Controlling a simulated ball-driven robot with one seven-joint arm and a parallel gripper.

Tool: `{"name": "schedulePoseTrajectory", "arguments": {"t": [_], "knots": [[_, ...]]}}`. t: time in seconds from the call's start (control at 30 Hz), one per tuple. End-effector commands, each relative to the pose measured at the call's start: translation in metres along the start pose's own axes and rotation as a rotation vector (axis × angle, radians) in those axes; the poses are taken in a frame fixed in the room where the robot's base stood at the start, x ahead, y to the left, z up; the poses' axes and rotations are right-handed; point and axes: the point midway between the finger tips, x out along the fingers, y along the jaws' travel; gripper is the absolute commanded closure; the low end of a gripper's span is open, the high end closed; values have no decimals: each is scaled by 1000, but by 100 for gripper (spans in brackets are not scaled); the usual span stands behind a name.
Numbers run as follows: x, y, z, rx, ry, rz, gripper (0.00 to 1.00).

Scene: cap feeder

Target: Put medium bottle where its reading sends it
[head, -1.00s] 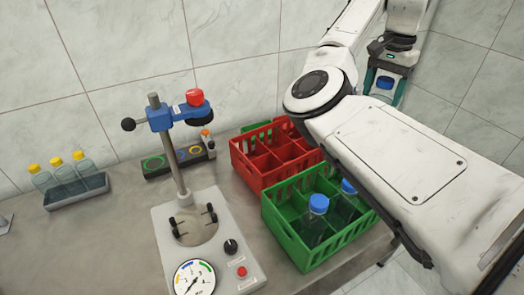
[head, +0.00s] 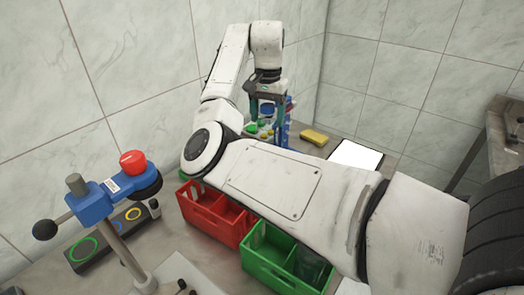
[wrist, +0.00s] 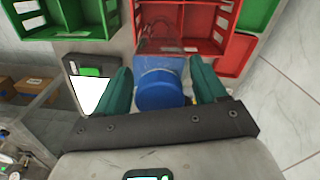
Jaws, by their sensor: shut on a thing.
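My gripper (head: 268,108) is in the far middle of the head view, held up beyond the crates. Its teal fingers are shut on a bottle with a blue cap (wrist: 160,92), which sits between them in the wrist view. The bottle's body is mostly hidden under its cap. The red crate (head: 212,222) stands in the middle of the head view and also shows ahead of the fingers in the wrist view (wrist: 148,46).
A blue stand with a red knob (head: 132,162) rises at the left. Behind it lies a dark strip with coloured rings (head: 83,250). Small green and yellow items (head: 252,128), a yellow sponge (head: 314,137) and a white pad (head: 357,155) lie near the gripper.

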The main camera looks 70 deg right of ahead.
Motion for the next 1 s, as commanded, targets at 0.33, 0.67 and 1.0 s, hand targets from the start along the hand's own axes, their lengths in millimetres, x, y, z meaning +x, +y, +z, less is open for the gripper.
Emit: {"name": "schedulePoseTrajectory", "arguments": {"t": [0.33,0.67,1.0], "knots": [[59,0,0,1,1,0,100],[85,0,1,-1,-1,1,100],[102,-1,0,0,2,-1,100]]}}
